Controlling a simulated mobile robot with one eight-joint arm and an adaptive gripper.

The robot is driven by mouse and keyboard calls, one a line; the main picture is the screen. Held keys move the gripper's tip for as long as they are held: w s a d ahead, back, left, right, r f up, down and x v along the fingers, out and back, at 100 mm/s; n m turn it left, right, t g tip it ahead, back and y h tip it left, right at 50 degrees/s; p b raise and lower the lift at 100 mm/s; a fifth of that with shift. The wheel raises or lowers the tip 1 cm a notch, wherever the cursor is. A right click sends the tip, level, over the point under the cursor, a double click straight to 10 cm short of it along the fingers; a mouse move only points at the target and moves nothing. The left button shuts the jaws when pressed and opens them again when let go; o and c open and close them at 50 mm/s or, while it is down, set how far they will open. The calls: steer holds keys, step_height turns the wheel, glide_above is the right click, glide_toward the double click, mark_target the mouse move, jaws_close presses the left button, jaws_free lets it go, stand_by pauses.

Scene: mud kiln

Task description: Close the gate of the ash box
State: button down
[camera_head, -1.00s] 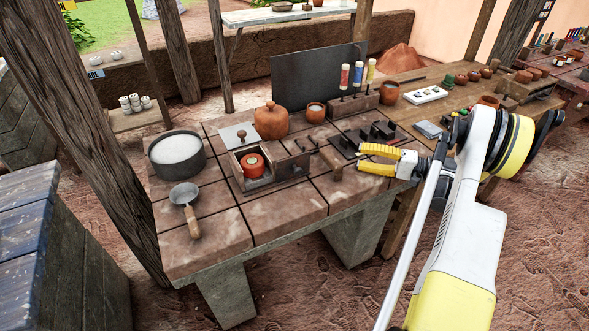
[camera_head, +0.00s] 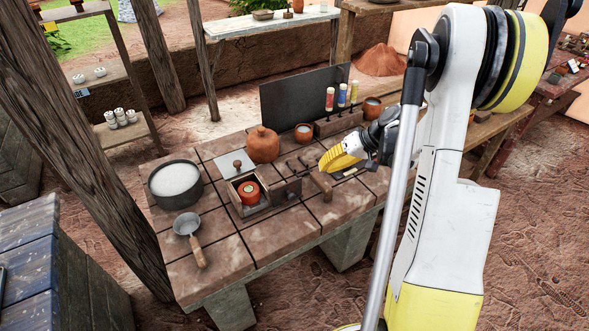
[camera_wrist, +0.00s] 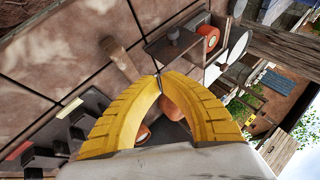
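The ash box (camera_head: 264,206) is a small grey box on the tiled bench, with an orange-red round piece (camera_head: 249,191) inside. In the wrist view the gate (camera_wrist: 160,52) and the orange piece (camera_wrist: 209,38) lie above the fingertips. My gripper (camera_head: 323,168) is right of the box, apart from the gate. In the wrist view its yellow fingertips (camera_wrist: 160,77) meet with nothing visible between them.
A lidded clay pot (camera_head: 262,145) and a light plate with a knob (camera_head: 233,163) stand behind the box. A pan of pale ash (camera_head: 175,179) and a ladle (camera_head: 188,225) are left. The front tiles are clear.

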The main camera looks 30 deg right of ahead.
mark_target(290, 196)
steer(key=a+f, duration=0.1)
steer(key=f, duration=0.1)
steer(key=a+f+n+g+h+b, duration=0.1)
steer(key=w+a+f+h+b, duration=0.1)
steer(key=f, duration=0.1)
steer(key=shift+a+f+n, duration=0.3)
steer(key=shift+f, duration=0.05)
steer(key=a, duration=0.1)
steer(key=a+f, duration=0.1)
steer(key=a+b, duration=0.1)
steer(key=shift+w+f, duration=0.3)
steer(key=shift+f, duration=0.1)
steer(key=shift+a+f, duration=0.15)
steer(key=shift+a, duration=0.25)
